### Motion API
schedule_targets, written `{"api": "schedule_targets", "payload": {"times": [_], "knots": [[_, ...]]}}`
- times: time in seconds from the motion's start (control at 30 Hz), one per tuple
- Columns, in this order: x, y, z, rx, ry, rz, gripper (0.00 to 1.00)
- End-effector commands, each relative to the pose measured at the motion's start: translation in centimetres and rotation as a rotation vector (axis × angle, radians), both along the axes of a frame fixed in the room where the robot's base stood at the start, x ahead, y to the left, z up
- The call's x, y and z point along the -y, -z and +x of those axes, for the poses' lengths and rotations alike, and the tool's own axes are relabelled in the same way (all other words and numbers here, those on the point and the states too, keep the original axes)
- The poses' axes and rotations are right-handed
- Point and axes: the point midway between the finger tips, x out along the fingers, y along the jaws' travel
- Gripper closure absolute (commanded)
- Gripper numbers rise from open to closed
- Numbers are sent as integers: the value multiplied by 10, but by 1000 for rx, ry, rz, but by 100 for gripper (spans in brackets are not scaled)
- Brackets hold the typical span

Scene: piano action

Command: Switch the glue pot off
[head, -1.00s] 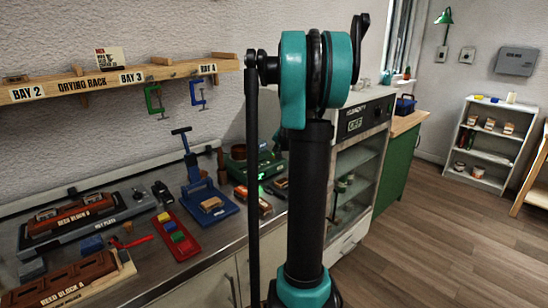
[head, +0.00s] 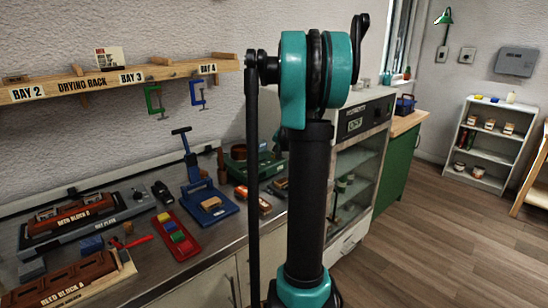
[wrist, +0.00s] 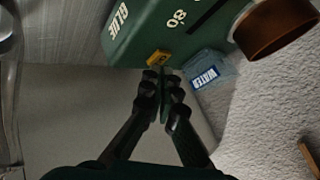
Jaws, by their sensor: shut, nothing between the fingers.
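The glue pot's green housing (wrist: 160,25) fills the top of the wrist view, with white lettering and a dark slot on it. A small yellow switch (wrist: 158,58) sits at its lower edge. The copper-brown pot (wrist: 275,28) shows at the upper right. My gripper (wrist: 166,76) is shut and empty, its fingertips right by the yellow switch; I cannot tell whether they touch it. In the head view the green housing (head: 236,168) stands on the bench, partly behind my arm, and my gripper is hidden there.
A clear container labelled WATER (wrist: 210,72) is close to the right of my fingertips. In the head view, a blue press (head: 205,195), a red tray (head: 178,236) and a hot plate (head: 95,228) stand left of the glue pot. A glass-fronted cabinet (head: 355,185) stands right.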

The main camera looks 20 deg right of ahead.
Motion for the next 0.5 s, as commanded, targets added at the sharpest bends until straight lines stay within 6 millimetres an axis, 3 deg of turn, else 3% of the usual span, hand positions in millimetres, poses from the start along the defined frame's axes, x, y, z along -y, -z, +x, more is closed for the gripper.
{"api": "schedule_targets", "payload": {"times": [0.3,0.5], "knots": [[0,-2,0,0,0,0,100],[0,-17,0,0,0,0,100]]}}
